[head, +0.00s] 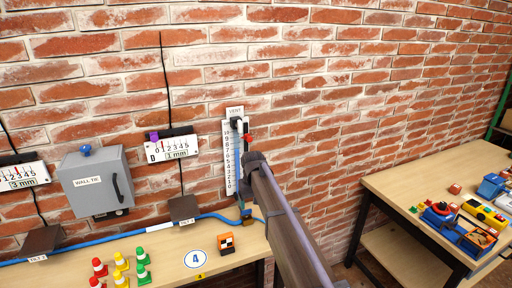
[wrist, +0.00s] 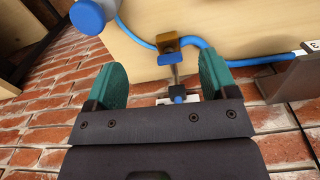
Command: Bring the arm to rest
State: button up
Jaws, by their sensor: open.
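My arm (head: 285,220) reaches up from the bottom of the head view toward the brick wall, its far end beside the scale panel marked VENT. In the head view I cannot make out the fingers. In the wrist view my gripper (wrist: 160,80) has its two teal fingers wide apart. Nothing is held between them. Beyond the gap, apart from the fingers as far as I can tell, are a metal rod with a brass-coloured block (wrist: 167,43) and a blue hose (wrist: 205,50).
The VENT scale (head: 229,160) with a dark fitting and red part is on the wall. A grey WALL TIE box (head: 95,182) and tilt gauges hang left. A wooden bench (head: 160,250) holds coloured cones and an orange block (head: 226,243). A cluttered table (head: 425,190) stands right.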

jog(key=s+d+m, duration=0.2)
jog(key=s+d, duration=0.8)
jog(key=s, duration=0.6)
jog(key=s+d+m, duration=0.2)
jog(key=s+d, duration=0.9)
jog(key=s, duration=0.5)
jog(key=shift+d, duration=0.25)
jog(key=shift+r, duration=0.1)
jog(key=shift+c, duration=0.2)
